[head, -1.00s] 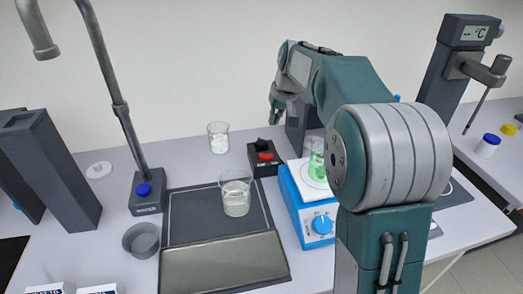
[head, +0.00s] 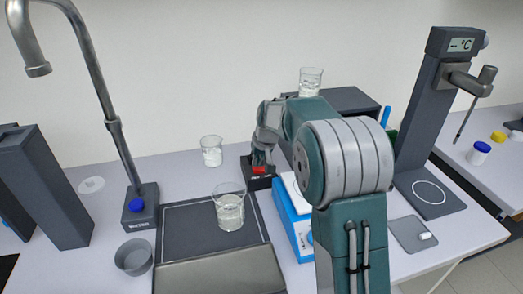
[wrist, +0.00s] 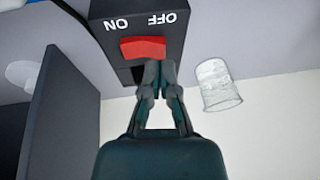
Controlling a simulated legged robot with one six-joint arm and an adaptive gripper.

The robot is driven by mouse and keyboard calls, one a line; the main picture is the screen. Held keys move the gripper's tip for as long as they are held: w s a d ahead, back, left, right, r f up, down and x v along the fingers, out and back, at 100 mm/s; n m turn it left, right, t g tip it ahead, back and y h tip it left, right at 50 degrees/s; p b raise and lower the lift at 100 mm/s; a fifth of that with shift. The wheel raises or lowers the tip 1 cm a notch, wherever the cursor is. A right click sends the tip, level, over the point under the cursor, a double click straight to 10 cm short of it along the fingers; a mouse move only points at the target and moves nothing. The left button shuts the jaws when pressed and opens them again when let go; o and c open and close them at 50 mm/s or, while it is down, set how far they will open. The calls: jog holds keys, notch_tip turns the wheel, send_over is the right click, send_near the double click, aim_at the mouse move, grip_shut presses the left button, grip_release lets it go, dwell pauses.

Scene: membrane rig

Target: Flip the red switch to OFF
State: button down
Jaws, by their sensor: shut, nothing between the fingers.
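The red switch (wrist: 143,48) is a rocker on a dark box (wrist: 175,30) with ON and OFF printed on it, upside down in the wrist view. In the head view the red switch (head: 259,170) shows on its box (head: 258,183) behind the sink. My gripper (wrist: 159,66) is shut and empty, its fingertips at the rocker's lower edge in the wrist view, below the OFF side. I cannot tell whether they touch it. In the head view my gripper (head: 262,158) comes down over the box from above and partly hides it. The rocker's exact tilt is unclear.
A glass beaker (head: 211,151) stands left of the switch box. The blue stirrer (head: 289,225) is close on the right, partly behind my arm. A beaker (head: 310,82) stands on a dark box at the back.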

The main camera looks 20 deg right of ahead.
jog(key=shift+a+f, duration=0.25)
jog(key=shift+f, duration=0.4)
jog(key=shift+a+f+h, duration=0.25)
jog(key=shift+f+h, duration=0.1)
jog(key=shift+h, duration=0.05)
jog(key=shift+d, duration=0.15)
jog(key=shift+d+r, duration=0.3)
jog(key=shift+d, duration=0.35)
jog(key=shift+r, duration=0.1)
